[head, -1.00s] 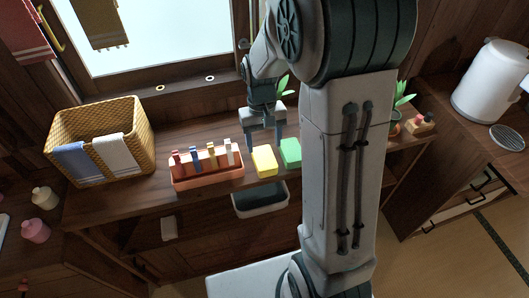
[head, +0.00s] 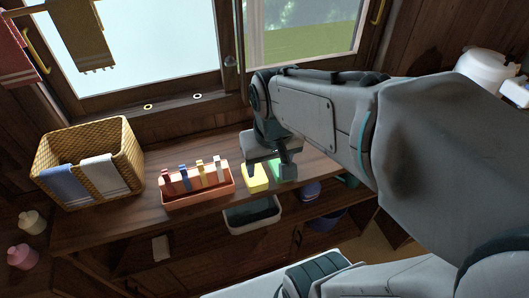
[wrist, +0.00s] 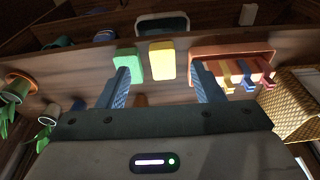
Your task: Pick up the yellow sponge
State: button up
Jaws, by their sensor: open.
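The yellow sponge (head: 256,178) lies on the wooden counter, between the orange tray and the green sponge (head: 279,170). In the wrist view the yellow sponge (wrist: 162,61) and the green sponge (wrist: 132,65) lie side by side, ahead of my fingers and within the width between them. My gripper (head: 270,170) is beside and above the sponges in the head view and partly hides them. In the wrist view my gripper (wrist: 161,84) has its two blue fingers spread wide with nothing between the tips.
The orange tray (head: 198,199) with several coloured upright items stands left of the sponges. A wicker basket (head: 88,152) with cloths is farther left. A grey-white bin (head: 252,216) sits below the counter edge. In the wrist view a potted plant (wrist: 20,88) is at the left.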

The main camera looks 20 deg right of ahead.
aim_at(259, 183)
jog(key=z, duration=1.5)
jog(key=k, duration=0.95)
jog(key=u, duration=0.9)
